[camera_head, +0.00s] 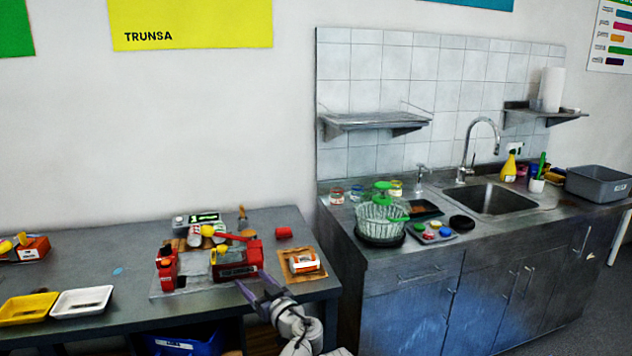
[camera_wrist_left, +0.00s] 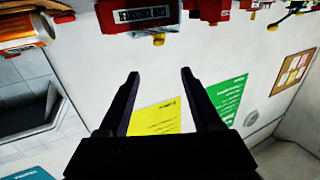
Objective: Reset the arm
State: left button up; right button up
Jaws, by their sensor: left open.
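My left gripper (camera_head: 253,279) shows low in the head view, just in front of the red device (camera_head: 238,262) on the left table. Its dark fingers are spread and nothing is between them. The left wrist view is upside down; there the open fingers (camera_wrist_left: 159,73) point toward the red device (camera_wrist_left: 142,15), with the wall behind. My pale wrist shows below the gripper in the head view. My right gripper is in neither view.
The grey table (camera_head: 130,255) holds a yellow tray (camera_head: 27,308), a white tray (camera_head: 82,301) and an orange-and-white roll on a brown board (camera_head: 305,261). A sink counter (camera_head: 385,265) stands to the right, with a glass bowl (camera_head: 381,222) on it.

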pick_arm(q)
jog(key=s+a+f+m+g+h, duration=0.1)
jog(key=s+a+f+g+h, duration=0.1)
jog(key=s+a+f+g, duration=0.45)
jog(key=s+a+f+m+g+h, duration=0.1)
jog(key=s+f+m+g+h, duration=0.3)
jog(key=f, duration=0.6)
jog(key=s+d+f+m+g+h, duration=0.2)
jog(key=s+d+f+m, duration=0.1)
jog(key=s+d, duration=0.45)
jog(key=s+d+f+m+g+h, duration=0.2)
jog(key=s+d+m, duration=0.1)
jog(key=s+d, duration=0.5)
notch_tip(320, 180, up, 13)
jog(key=w+d+p, duration=0.1)
jog(key=p, duration=1.2)
jog(key=shift+d+m, duration=0.2)
jog(key=shift+m, duration=0.1)
